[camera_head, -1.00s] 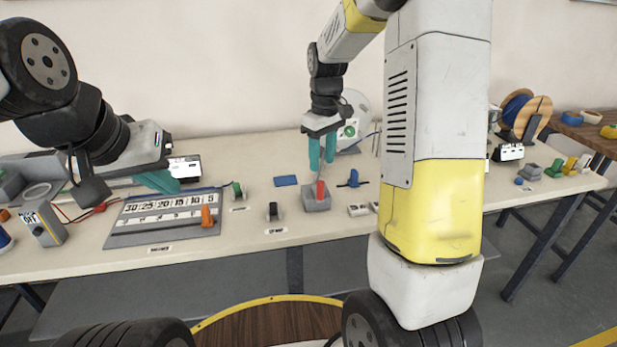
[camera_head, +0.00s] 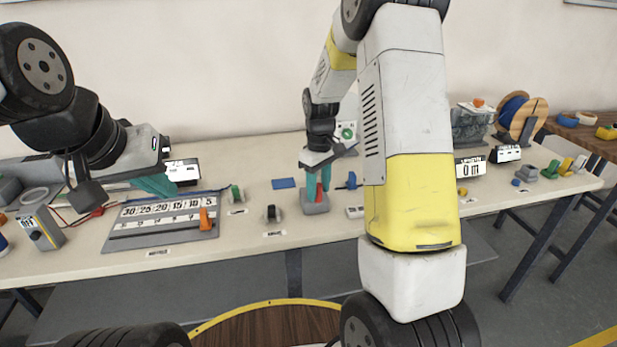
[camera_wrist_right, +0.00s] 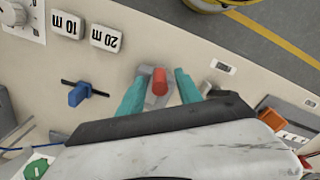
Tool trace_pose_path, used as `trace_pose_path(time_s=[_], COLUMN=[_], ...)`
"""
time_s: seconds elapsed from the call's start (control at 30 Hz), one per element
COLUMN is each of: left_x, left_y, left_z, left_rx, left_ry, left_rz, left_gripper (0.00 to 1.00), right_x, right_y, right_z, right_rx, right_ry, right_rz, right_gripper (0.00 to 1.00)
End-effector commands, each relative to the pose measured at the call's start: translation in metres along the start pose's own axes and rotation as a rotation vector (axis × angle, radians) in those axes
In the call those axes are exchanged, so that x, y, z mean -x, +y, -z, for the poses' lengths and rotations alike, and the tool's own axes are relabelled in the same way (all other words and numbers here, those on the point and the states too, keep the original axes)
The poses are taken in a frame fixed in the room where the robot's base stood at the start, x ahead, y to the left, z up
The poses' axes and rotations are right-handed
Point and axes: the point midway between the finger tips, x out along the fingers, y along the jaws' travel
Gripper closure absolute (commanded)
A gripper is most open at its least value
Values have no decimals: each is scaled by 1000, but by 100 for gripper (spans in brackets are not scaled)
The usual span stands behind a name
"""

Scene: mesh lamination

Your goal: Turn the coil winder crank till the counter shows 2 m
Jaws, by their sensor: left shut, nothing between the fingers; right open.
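A counter sign reading "0 m" (camera_head: 470,168) stands on the bench right of my right arm. Behind it is a grey machine (camera_head: 472,124) with an orange knob (camera_head: 478,102) on top, possibly the coil winder; no crank can be made out clearly. My right gripper (camera_head: 318,183) is open and lowered around a red upright knob on a grey base (camera_head: 316,207). The right wrist view shows the red knob (camera_wrist_right: 160,82) between the teal fingers, with gaps on both sides. My left gripper (camera_head: 157,186) is shut and empty above the bench at left.
A number board (camera_head: 160,233) with an orange slider lies at left. A blue handle (camera_wrist_right: 80,95) and white blocks marked 10 m (camera_wrist_right: 67,24) and 20 m (camera_wrist_right: 105,38) are near the red knob.

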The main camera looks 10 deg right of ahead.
Motion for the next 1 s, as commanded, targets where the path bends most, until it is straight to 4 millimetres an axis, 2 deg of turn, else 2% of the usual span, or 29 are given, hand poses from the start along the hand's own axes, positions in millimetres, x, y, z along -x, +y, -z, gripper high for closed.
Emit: trace_pose_path(time_s=[0.07,0.2,0.27,0.67,1.0], left_x=[0,0,0,0,0], left_y=[0,0,0,0,0], left_z=[0,0,0,0,0], left_rx=[0,0,0,0,0], left_ry=[0,0,0,0,0], left_rz=[0,0,0,0,0], left_gripper=[100,100,100,100,100], right_x=[0,0,0,1,1], right_y=[0,0,0,-2,-10], right_z=[0,0,0,1,10], right_rx=[0,0,0,-39,-260], right_ry=[0,0,0,0,0], right_rz=[0,0,0,0,-1], right_gripper=[62,90,100,100,100])
